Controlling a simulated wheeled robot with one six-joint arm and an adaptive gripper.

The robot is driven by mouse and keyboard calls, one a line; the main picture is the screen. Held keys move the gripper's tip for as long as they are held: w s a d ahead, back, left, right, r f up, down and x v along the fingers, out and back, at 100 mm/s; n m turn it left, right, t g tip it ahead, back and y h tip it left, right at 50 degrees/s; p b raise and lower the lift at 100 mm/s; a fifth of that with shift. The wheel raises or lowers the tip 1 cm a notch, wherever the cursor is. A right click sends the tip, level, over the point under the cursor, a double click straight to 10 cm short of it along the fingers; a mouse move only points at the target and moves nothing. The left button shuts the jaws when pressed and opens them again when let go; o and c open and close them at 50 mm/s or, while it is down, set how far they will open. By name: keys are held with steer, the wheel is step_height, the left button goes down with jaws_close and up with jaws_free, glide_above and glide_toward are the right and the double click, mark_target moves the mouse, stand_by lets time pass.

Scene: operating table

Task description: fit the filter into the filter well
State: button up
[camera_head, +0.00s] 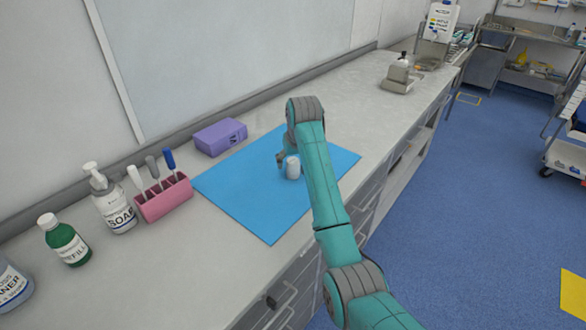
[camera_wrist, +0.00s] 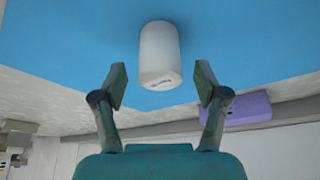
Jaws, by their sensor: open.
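A short white cylinder, which looks like the filter (camera_head: 292,167), stands on the blue mat. In the wrist view the filter (camera_wrist: 159,55) shows ahead of and between the two fingers, with clear gaps on both sides. My gripper (camera_wrist: 160,83) is open and empty. In the head view my gripper (camera_head: 282,160) is low over the mat, close beside the filter and partly hidden by my arm. I cannot make out a filter well in either view.
The blue mat (camera_head: 235,190) lies on the grey counter (camera_head: 200,265). A purple box (camera_head: 220,137) is at its back edge. A pink holder (camera_head: 163,199) with several handled tools, a soap bottle (camera_head: 112,205) and a green bottle (camera_head: 65,243) stand at left. The counter beyond the mat is mostly clear.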

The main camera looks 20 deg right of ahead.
steer(key=shift+w+f, duration=0.1)
steer(key=c, duration=1.1)
